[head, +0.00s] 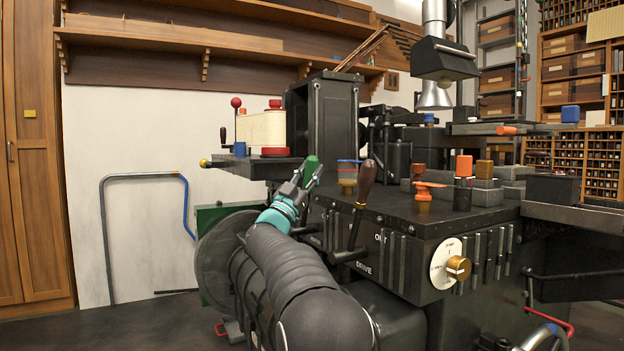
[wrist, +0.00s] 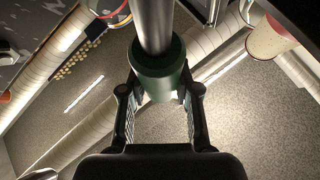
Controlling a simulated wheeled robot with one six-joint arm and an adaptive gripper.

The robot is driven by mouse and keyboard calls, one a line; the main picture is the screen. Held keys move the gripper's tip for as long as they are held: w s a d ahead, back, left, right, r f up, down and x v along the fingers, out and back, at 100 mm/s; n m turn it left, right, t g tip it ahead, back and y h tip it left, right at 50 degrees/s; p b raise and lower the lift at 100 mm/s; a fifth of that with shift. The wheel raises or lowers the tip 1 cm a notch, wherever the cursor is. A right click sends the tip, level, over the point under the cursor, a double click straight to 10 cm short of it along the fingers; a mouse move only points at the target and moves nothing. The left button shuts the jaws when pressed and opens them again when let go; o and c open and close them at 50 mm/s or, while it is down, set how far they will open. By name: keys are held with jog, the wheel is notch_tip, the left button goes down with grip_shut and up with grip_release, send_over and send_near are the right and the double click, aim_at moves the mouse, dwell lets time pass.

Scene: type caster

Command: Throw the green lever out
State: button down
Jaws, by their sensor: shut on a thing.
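The green lever (head: 311,168) shows its green grip just above my gripper in the head view, beside the left end of the black machine top. In the wrist view the green grip (wrist: 158,72) sits between my two fingers, with a grey metal shaft running up from it. My gripper (head: 301,182) is shut on the green grip, and its fingers (wrist: 158,95) lie on either side of it. The lower part of the lever is hidden behind my gripper and the machine in the head view.
A brown-handled lever (head: 367,178) stands close to the right of my gripper. The black machine top (head: 440,205) carries orange and red knobs. A dial with a brass knob (head: 458,267) is on the front face. A dark shelf with a spool (head: 262,130) is behind left.

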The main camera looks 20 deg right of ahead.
jog(key=shift+s+m+g+h, duration=0.3)
jog(key=shift+m, duration=0.1)
jog(key=c, duration=0.8)
grip_release()
jog(key=shift+s+a, duration=0.1)
jog(key=v, duration=1.2)
